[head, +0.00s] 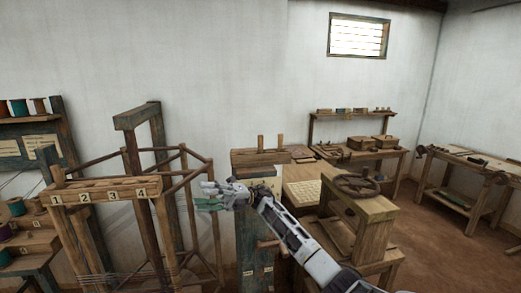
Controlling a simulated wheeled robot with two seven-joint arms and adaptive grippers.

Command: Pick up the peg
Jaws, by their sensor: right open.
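Two upright wooden pegs, a left one (261,142) and a right one (280,141), stand on a wooden block (257,157) near the middle of the head view. I cannot tell which peg the task means. Another short upright peg (58,174) stands at the left end of a rail numbered 1 to 4. My right gripper (203,196) is open, with its fingers pointing left. In the picture it lies below and left of the block, between the block and the numbered rail. I see nothing between its fingers. My left gripper is out of view.
The numbered rail (105,189) and its wooden frame stand left of my right gripper. A wooden stand with a spoked wheel (357,185) is at the right. Benches (470,165) line the far right. A spool shelf (28,121) is at the left. Brown floor (440,240) is open at the lower right.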

